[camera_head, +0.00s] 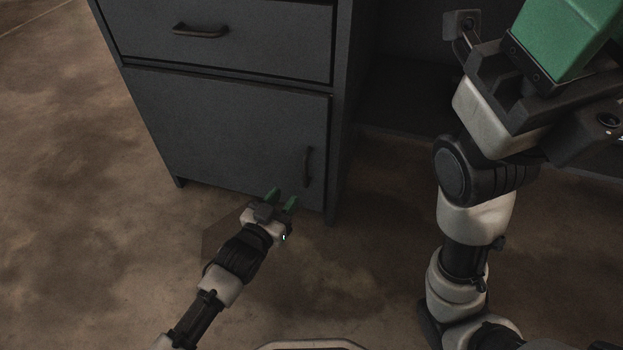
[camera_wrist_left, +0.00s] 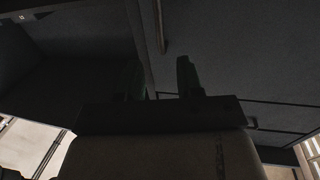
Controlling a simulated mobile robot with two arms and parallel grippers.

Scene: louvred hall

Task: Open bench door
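The bench door (camera_head: 225,130) is a dark grey panel in the lower part of the cabinet and looks shut. Its upright dark handle (camera_head: 308,167) is near the door's right edge; it also shows in the left wrist view (camera_wrist_left: 159,28), beyond the fingers. My left gripper (camera_head: 282,197) has green fingers and is open and empty. It is low in front of the door, below and left of the handle, apart from it. My right gripper (camera_head: 565,38) is raised close to the head camera at the upper right; its fingertips are partly cut off.
A closed drawer (camera_head: 220,40) with a horizontal handle (camera_head: 200,31) is above the door. Right of the cabinet is a dark open space under the bench (camera_head: 400,85), partly hidden by my right arm. The brown floor (camera_head: 90,220) is clear on the left.

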